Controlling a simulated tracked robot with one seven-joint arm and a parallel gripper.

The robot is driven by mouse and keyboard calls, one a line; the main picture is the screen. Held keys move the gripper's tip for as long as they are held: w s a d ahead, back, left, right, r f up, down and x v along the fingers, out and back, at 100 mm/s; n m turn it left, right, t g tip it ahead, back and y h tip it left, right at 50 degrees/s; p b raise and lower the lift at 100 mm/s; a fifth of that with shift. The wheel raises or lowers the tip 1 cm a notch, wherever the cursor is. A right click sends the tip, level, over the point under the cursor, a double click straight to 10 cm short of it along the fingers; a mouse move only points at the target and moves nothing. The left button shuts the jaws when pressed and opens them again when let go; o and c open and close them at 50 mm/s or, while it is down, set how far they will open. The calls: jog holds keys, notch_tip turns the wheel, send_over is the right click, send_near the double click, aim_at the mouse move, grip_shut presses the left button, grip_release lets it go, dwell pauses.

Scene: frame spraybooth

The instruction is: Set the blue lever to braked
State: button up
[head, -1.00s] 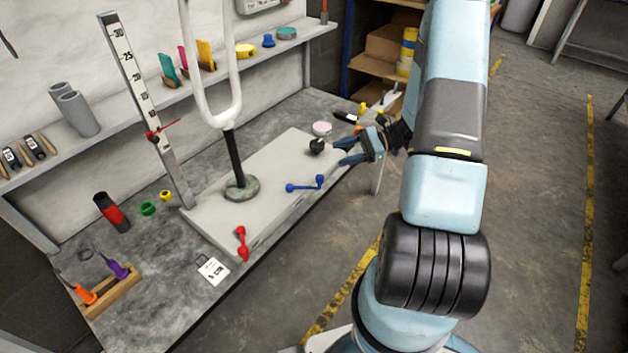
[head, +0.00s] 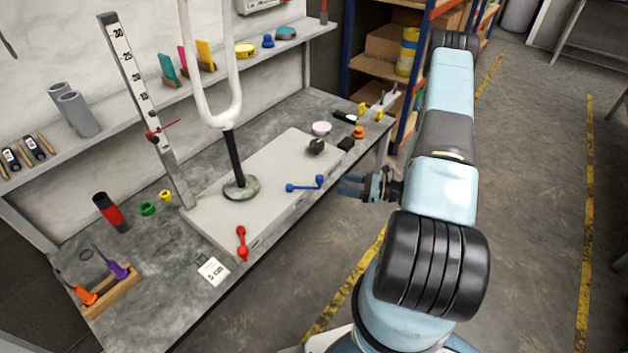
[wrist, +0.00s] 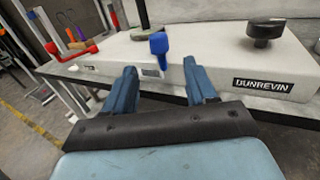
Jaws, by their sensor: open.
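The blue lever (head: 305,185) sits on the front edge of a pale grey base plate (head: 270,170). It has a rounded knob at each end. In the wrist view its blue knob (wrist: 158,44) stands up ahead, seen between the two fingers. My gripper (head: 350,187) is just right of the lever in the head view, off the bench's front edge. In the wrist view my gripper (wrist: 163,85) is open and empty, with the fingers apart. It does not visibly touch the lever. A small label (wrist: 151,72) shows below the blue knob; I cannot read it.
A red lever (head: 241,243) is on the plate's near left end. A black knob (head: 315,146) is at its far end, near a "DUNREVIN" nameplate (wrist: 264,85). The floor (head: 520,200) right of the bench is open.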

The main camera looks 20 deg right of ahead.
jog(key=x, duration=1.1)
jog(key=shift+w+a, duration=0.1)
jog(key=shift+a, duration=0.05)
grip_shut()
dwell(0.3)
